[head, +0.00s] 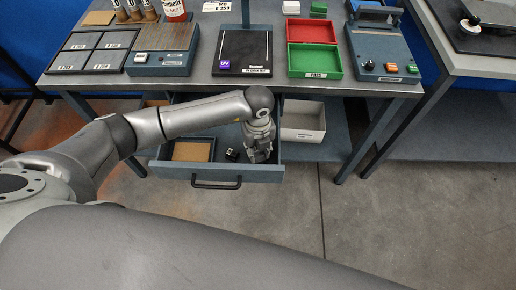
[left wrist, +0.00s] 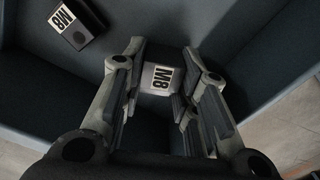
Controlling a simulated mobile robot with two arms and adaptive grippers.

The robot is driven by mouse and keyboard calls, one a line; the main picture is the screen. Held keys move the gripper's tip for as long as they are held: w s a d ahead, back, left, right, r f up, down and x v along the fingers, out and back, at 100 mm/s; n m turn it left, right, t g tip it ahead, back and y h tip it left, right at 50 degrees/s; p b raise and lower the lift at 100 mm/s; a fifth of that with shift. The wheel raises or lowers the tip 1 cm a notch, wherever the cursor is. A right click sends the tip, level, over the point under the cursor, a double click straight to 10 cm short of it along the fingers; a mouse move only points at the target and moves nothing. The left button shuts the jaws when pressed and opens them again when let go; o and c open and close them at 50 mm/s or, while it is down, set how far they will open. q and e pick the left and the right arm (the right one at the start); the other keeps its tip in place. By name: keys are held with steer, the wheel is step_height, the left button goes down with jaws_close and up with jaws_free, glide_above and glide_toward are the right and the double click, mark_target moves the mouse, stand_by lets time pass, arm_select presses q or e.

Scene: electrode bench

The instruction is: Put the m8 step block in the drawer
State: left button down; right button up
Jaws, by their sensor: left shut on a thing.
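My left gripper (head: 258,155) reaches down into the open blue-grey drawer (head: 225,174) under the bench, at its right part. In the left wrist view the left gripper (left wrist: 163,88) is shut on a block with a pale M8 label (left wrist: 159,78), which sits between its fingers. The block's lower part is hidden, and I cannot tell whether it touches the drawer floor. A second, dark block with an M8 label (left wrist: 76,29) lies in the drawer, to the left of the gripper; it also shows in the head view (head: 231,154). My right gripper is not in view.
A tan-bottomed compartment (head: 191,151) fills the drawer's left part. The drawer walls stand close around the gripper. A pale bin (head: 303,121) stands to the right, under the bench. Green (head: 314,61) and red trays and several fixtures sit on the benchtop above.

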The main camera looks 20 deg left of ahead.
arm_select(q)
steer(key=c, duration=1.1)
jaws_free()
steer(key=shift+f, duration=0.1)
steer(key=shift+r, duration=0.25)
step_height(320, 180, up, 12)
steer(key=shift+f, duration=0.1)
